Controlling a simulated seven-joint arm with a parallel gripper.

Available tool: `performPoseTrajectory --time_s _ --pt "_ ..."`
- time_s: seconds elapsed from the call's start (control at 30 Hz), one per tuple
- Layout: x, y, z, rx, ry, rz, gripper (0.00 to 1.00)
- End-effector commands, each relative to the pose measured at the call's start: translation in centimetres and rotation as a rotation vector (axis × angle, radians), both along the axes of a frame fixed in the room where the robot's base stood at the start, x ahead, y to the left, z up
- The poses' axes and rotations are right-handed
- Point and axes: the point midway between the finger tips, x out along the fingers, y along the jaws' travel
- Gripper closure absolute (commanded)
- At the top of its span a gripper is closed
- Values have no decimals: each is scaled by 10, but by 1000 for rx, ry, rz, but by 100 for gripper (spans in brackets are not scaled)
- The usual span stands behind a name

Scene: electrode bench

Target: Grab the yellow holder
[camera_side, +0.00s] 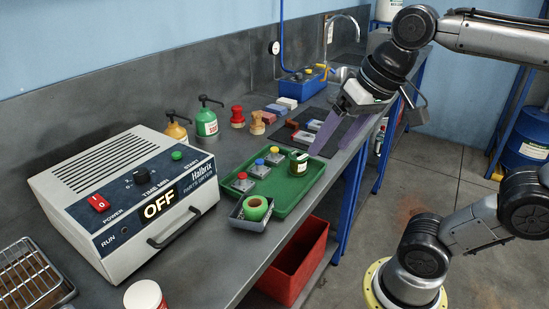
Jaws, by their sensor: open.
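The yellow holder (275,156), a small grey block with a yellow knob, stands in the green tray (285,208), towards its far end. Beside it in the tray are similar holders with a blue knob (259,169) and a red knob (243,182). My gripper (329,150) is open, with its long purple fingers pointing down over the bench edge side of the tray's far end. It is to the right of the yellow holder and apart from it. Nothing shows between the fingers.
A grey box (237,222) with a green roll adjoins the tray's near end. The parts dryer (125,200) stands left. A dark mat with small parts lies behind.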

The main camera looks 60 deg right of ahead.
Motion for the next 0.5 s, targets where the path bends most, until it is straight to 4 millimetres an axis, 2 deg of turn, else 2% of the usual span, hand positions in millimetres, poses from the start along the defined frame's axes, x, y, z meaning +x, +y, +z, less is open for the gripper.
performPoseTrajectory --time_s 0.1,0.23,0.37,0.5 --pt "39 -9 29 58 50 -143 18" --pt "85 -26 49 119 113 -303 18" --pt "133 -50 56 166 172 -451 18" --pt "181 -83 47 209 238 -595 18"
